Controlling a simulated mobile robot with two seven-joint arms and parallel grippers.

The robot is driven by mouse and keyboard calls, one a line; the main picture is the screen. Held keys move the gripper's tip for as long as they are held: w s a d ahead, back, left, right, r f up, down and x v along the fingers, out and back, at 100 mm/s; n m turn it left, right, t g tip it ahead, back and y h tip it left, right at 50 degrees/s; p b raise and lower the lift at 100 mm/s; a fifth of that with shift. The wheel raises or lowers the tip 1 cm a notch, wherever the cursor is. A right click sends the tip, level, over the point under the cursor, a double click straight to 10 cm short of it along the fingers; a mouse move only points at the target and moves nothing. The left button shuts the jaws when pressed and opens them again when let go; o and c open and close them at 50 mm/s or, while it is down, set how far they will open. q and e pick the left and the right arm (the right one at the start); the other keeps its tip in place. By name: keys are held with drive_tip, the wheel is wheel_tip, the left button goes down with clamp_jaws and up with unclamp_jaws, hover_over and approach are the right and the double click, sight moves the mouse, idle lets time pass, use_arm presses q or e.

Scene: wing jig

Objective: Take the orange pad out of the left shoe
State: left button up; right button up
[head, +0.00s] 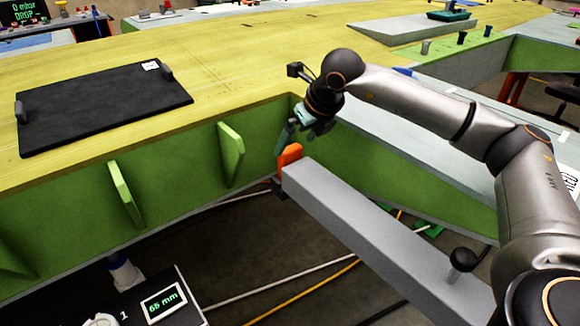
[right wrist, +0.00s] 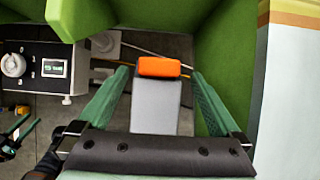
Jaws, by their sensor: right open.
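The orange pad (head: 290,156) stands at the far end of a long grey beam (head: 370,230), in a dark holder (head: 279,188) that looks like the shoe. In the right wrist view the orange pad (right wrist: 164,67) lies across the end of the grey beam (right wrist: 155,105). My right gripper (head: 283,143) is just above and beside the pad in the head view. In the right wrist view its green fingers (right wrist: 160,75) are open, one on each side of the pad with gaps, and hold nothing. The holder's inside is hidden.
Green jig walls with ribs (head: 231,152) stand close behind the pad. A black mat (head: 100,105) lies on the yellow wing surface. A box with a 65 mm display (head: 163,302) is at lower left. Cables (head: 300,288) cross the floor. A black knob (head: 463,259) stands on the beam.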

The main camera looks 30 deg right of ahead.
sight(292, 150)
drive_tip(key=shift+x, duration=2.7)
drive_tip(key=shift+s, duration=0.1)
drive_tip(key=c, duration=1.3)
